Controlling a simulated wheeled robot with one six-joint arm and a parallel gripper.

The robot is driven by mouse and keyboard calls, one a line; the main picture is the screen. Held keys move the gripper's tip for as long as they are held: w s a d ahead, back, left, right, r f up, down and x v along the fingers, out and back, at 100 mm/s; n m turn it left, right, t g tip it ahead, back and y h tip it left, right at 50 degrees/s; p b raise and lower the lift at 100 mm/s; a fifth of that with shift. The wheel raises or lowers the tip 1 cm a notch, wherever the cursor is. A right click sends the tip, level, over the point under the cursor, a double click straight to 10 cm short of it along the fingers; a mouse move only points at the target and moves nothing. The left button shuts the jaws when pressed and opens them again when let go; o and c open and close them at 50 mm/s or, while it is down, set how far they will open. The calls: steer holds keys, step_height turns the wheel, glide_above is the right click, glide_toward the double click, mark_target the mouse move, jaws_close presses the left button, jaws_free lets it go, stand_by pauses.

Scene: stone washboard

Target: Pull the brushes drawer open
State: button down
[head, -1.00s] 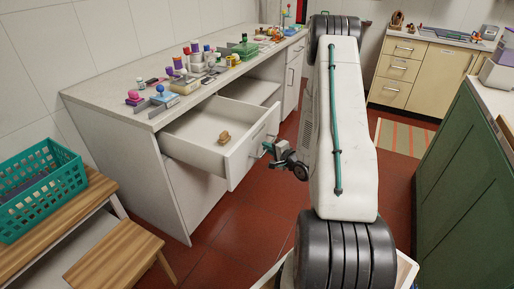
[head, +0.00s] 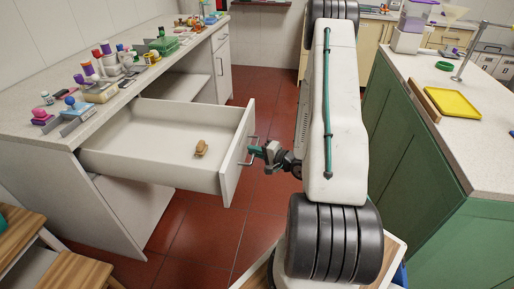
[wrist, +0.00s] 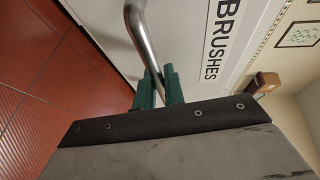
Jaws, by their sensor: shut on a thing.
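The brushes drawer (head: 165,140) is a white drawer pulled well out of the counter on the left in the head view. A small tan brush-like thing (head: 201,148) lies inside it. In the wrist view the drawer front (wrist: 185,30) carries a "BRUSHES" label (wrist: 222,40) and a metal bar handle (wrist: 137,30). My gripper (head: 262,152) is at the handle, in front of the drawer front. Its green fingers (wrist: 160,88) are shut around the handle bar in the wrist view.
The speckled countertop (head: 50,92) above the drawer holds several stamps and bottles. A green cabinet (head: 425,150) stands to the right. A wooden bench (head: 60,268) is at the lower left. Red tiled floor (head: 265,110) lies open between the counters.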

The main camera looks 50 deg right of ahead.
steer(key=shift+s+d, duration=0.15)
steer(key=c, duration=1.5)
jaws_free()
steer(key=v, duration=0.8)
